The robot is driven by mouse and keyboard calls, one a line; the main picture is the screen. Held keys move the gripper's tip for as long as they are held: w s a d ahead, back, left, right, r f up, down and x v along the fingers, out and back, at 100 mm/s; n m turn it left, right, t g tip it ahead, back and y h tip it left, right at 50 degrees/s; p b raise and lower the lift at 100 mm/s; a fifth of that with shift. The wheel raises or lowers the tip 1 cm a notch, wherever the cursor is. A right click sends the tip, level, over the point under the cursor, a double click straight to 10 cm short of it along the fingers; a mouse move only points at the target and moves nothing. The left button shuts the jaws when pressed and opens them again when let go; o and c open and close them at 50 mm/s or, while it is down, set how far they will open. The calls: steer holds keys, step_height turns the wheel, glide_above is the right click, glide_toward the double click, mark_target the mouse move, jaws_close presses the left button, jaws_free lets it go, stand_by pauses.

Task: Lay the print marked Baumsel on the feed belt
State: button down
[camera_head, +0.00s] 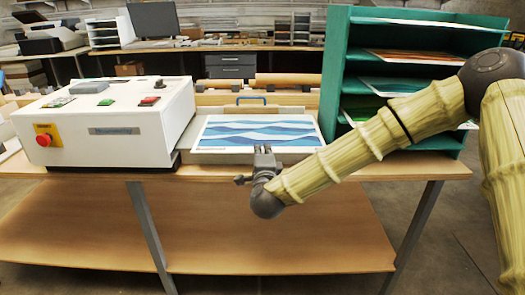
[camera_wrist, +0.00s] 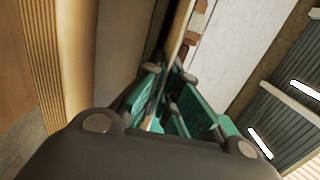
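A print with blue and white wave bands (camera_head: 258,131) lies about flat over the pale feed bed (camera_head: 205,158) right of the white laminator. Its small corner label is too small to read. My gripper (camera_head: 264,152) is at the front edge of this print, reaching in from the front. In the wrist view my gripper's green-padded fingers (camera_wrist: 174,75) are close together, with a thin edge running between them, and appear shut on the print. How much of the print rests on the belt is hard to tell.
The white laminator (camera_head: 125,112) with a red stop button (camera_head: 43,140) stands left of the bed. A green shelf rack (camera_head: 334,75) with several prints stands to the right, behind my arm. Rolls (camera_head: 288,79) lie behind the bed. The wooden table's front edge (camera_head: 390,172) is near my gripper.

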steer(key=shift+s+r, duration=0.1)
steer(key=shift+r, duration=0.1)
steer(key=shift+f, duration=0.15)
steer(key=shift+f+b, duration=0.3)
steer(key=shift+b, duration=0.05)
steer(key=c, duration=1.6)
jaws_free()
steer(key=shift+c, duration=0.2)
steer(key=shift+r+p, duration=0.45)
steer(key=shift+r, duration=0.1)
steer(key=s+b, duration=0.1)
steer(key=s, duration=1.1)
steer(key=shift+d+f, duration=0.3)
